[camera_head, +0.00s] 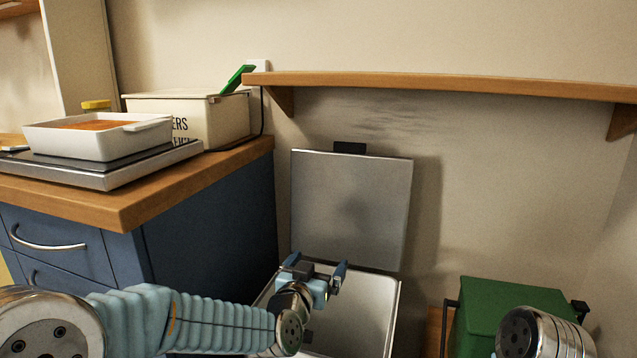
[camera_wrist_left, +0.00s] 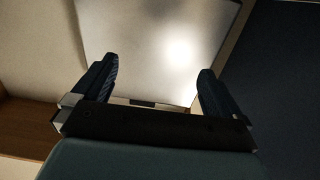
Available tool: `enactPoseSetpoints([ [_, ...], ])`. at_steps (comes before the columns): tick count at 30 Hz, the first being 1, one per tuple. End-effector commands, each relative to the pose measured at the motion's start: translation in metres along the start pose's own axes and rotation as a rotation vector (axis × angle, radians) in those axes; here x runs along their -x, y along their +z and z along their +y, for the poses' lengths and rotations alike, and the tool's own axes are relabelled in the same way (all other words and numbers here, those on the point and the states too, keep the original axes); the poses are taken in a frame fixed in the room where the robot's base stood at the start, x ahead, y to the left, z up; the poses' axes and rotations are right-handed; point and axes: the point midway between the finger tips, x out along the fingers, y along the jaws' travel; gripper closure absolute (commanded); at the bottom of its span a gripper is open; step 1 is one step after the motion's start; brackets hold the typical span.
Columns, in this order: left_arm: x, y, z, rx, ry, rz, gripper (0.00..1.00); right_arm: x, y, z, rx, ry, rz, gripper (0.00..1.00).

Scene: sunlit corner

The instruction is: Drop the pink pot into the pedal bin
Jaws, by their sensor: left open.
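The pedal bin (camera_head: 378,297) stands against the wall, right of the blue cabinet. Its square metal lid (camera_head: 348,212) is raised upright behind the opening. My left gripper (camera_head: 316,268) is over the bin's opening, in front of the lid. Its two fingers are spread apart with nothing between them; this also shows in the left wrist view (camera_wrist_left: 152,85), with a bright metal panel of the bin (camera_wrist_left: 150,40) beyond. I see no pink pot in either view; most of the bin's inside is hidden. My right gripper is not in view.
The blue cabinet (camera_head: 210,222) stands close on the left; its wooden top carries a white dish (camera_head: 95,140) on a metal appliance and a cream box (camera_head: 190,115). A wooden shelf (camera_head: 450,84) juts out above. A green box (camera_head: 510,300) stands at the right.

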Motion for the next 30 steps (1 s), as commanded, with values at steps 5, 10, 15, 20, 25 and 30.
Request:
enactPoseSetpoints([
  [5,0.014,-0.038,0.005,0.001,0.002,0.007,0.00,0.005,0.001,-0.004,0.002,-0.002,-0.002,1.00],
  [10,0.046,-0.076,0.015,0.001,0.003,0.007,0.00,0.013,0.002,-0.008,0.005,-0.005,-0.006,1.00],
  [15,0.086,-0.095,0.029,0.001,0.005,0.004,0.00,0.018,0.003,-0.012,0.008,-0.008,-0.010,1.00],
  [20,0.116,-0.107,0.040,0.000,0.004,0.003,0.00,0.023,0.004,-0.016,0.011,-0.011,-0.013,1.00],
  [25,0.134,-0.112,0.045,0.000,0.002,0.002,0.00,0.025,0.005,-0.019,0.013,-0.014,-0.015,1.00],
  [30,0.139,-0.113,0.047,-0.001,0.001,0.000,0.00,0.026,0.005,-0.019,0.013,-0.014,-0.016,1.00],
])
